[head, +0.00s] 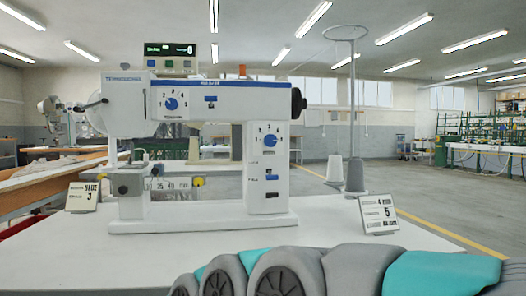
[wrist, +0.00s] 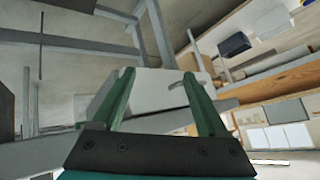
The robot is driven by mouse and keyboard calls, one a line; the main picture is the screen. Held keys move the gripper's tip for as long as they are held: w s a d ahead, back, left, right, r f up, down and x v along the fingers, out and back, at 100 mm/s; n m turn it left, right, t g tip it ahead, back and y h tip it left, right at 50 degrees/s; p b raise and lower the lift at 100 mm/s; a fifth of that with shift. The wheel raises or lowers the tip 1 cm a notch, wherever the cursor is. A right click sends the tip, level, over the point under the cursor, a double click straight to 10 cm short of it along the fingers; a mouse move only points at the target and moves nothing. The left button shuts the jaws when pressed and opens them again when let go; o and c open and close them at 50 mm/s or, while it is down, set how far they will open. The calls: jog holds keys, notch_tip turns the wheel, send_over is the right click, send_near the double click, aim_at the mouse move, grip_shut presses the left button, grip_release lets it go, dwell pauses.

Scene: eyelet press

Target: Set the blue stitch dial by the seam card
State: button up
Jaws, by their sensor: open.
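A white sewing machine (head: 215,98) with a blue stripe stands on a white table in the head view. One blue dial (head: 171,104) with numbers around it is on the upper left of its arm. A second blue dial (head: 270,141) is on the right column. Their settings are too small to read surely. A card (head: 82,196) at the left shows a large 3. Another card (head: 379,214) at the right shows a 4 above a 5; its words are blurred. My gripper (wrist: 159,76) is open and empty in the wrist view, away from the dials.
A display box (head: 166,60) reading 0 sits on the machine. A grey thread stand (head: 352,150) with a cone rises at the right. The white table top (head: 200,250) is clear in front. My arm covers its lower right.

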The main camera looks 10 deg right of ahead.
jog(key=w+a+r+t+y+b, duration=0.1)
jog(key=w+a+r+t+y, duration=0.1)
jog(key=w+a+r, duration=0.4)
jog(key=w+a+r+t+y+b, duration=0.1)
jog(key=a+r+t+y, duration=0.15)
jog(key=r, duration=0.55)
jog(key=m+t+h+b, duration=0.2)
jog(key=m+t+h, duration=0.3)
jog(key=t+h, duration=0.7)
send_near(271, 140)
jog(key=shift+x, duration=3.35)
jog(key=shift+w+r, duration=0.1)
jog(key=shift+w, duration=0.45)
jog(key=shift+w+r, duration=0.15)
jog(key=shift+w, duration=0.05)
